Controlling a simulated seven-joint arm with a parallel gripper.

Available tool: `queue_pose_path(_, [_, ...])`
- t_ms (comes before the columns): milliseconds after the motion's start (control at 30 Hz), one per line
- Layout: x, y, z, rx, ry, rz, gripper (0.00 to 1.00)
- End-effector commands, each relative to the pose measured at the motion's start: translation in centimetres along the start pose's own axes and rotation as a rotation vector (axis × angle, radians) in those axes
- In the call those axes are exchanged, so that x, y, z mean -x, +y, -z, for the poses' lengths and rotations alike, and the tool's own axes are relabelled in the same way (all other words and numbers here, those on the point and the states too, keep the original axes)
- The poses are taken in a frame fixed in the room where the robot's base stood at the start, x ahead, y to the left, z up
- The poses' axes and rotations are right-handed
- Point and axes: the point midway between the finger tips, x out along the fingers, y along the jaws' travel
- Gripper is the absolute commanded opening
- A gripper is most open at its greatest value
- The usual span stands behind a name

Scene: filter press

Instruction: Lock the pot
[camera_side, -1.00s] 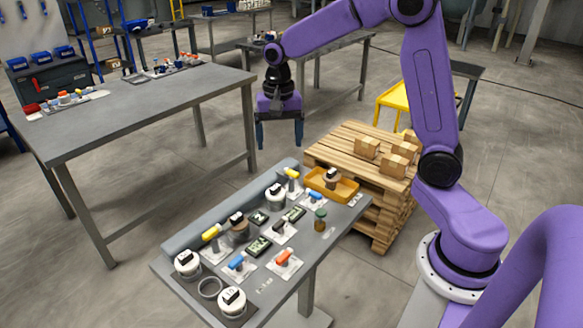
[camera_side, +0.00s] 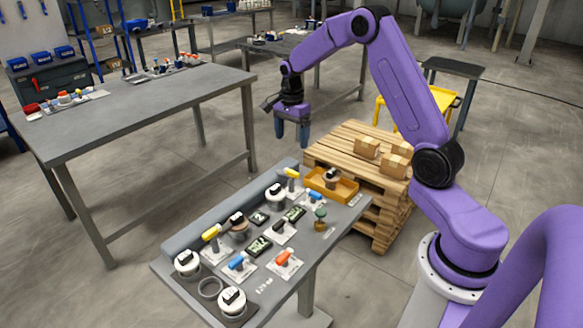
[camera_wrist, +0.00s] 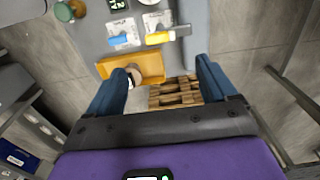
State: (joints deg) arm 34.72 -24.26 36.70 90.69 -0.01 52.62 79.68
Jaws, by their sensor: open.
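I cannot tell which item is the pot to be locked. Several round lidded pots with black tops stand on the grey bench: white ones at the front left (camera_side: 187,264), front (camera_side: 232,302) and middle (camera_side: 276,197), and a brown one (camera_side: 238,230). Another brown one sits in the yellow tray (camera_side: 345,192). Lever handles on pale plates stand among them: yellow (camera_side: 211,232), blue (camera_side: 236,263), orange (camera_side: 283,257). My gripper (camera_side: 292,142) is open, empty and pointing down, above and beyond the bench's far end. In the wrist view, the tray (camera_wrist: 143,68) shows between its fingers.
A green-topped amber item (camera_side: 320,224) stands near the bench's right edge. A grey raised strip (camera_side: 225,208) runs along the back edge. A wooden pallet stack (camera_side: 345,145) with boxes stands behind the tray. A larger grey table (camera_side: 140,105) is at left.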

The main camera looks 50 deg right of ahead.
Motion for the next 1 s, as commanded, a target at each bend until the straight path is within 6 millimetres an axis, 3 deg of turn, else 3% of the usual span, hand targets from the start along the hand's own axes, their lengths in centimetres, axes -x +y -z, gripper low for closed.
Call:
queue_pose_path(500, [-9.4, 0.1, -0.1, 0.002, -0.001, -0.004, 0.85])
queue_pose_path(700, [-11.2, 0.0, -0.1, 0.002, 0.0, -0.001, 0.85])
queue_pose_path(1000, [-11.6, 0.0, -0.1, 0.002, 0.0, 0.001, 0.85])
